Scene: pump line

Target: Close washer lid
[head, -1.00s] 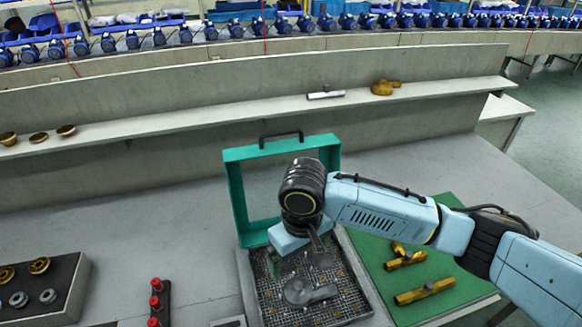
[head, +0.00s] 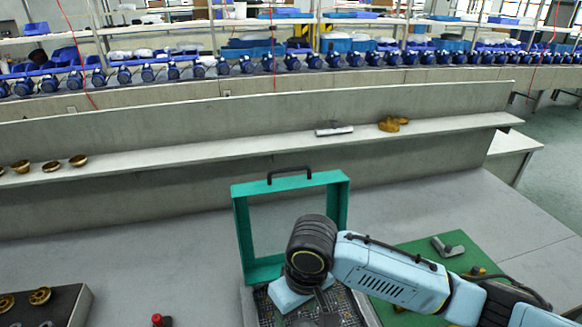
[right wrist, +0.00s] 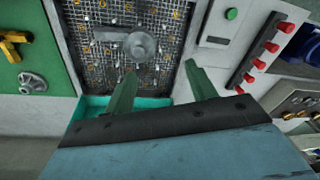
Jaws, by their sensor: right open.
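The washer lid (head: 242,235) is a teal rectangular frame with a black handle. In the head view it stands upright, open, at the back of the washer. The washer basket (head: 262,305) is a dark mesh, partly hidden by my right arm and cut off by the lower edge. A grey round metal part with an arm (right wrist: 139,46) lies on the mesh in the right wrist view. My right gripper (right wrist: 160,75) is open and empty, its fingers over the basket's edge region in that view. In the head view its fingers are mostly hidden. My left gripper is not in view.
A green mat (head: 425,250) with yellow fittings and a grey part lies right of the washer. A green button (right wrist: 231,14) and a rack of red pegs (right wrist: 267,47) are on its other side. A shelf (head: 230,147) runs behind. The table right of the mat is clear.

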